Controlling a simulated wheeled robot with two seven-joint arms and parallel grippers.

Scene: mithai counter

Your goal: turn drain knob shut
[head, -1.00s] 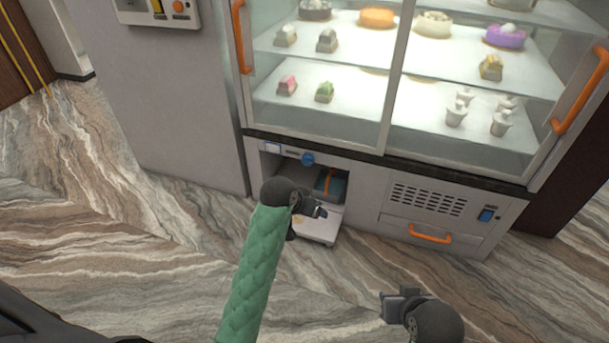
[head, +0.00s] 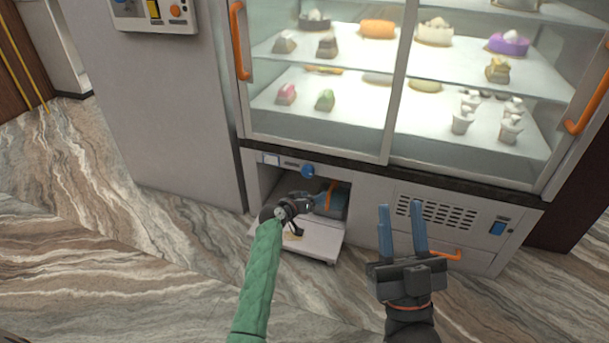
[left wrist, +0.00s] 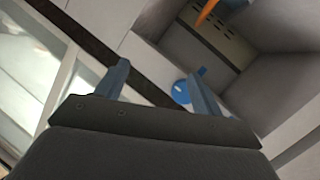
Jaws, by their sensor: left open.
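The blue round drain knob (head: 308,171) sits on the panel above the open lower compartment of the display case. In the left wrist view the knob (left wrist: 181,92) shows beyond the fingers, close beside the right-hand finger and partly hidden by it. My left gripper (left wrist: 160,70) is open and empty, its fingers wide apart. In the head view my left gripper (head: 315,203) is in front of the compartment, below the knob; its fingers are hard to make out there. I see no contact with the knob. My right gripper (head: 401,204) is open and empty, fingers pointing up, in front of the vent panel.
A grey-blue container with an orange strap (head: 334,200) sits in the compartment, above a white pulled-out tray (head: 322,242). The vent grille (head: 440,216), orange handle (head: 446,253) and blue switch (head: 497,228) are to the right. The marble floor at left is clear.

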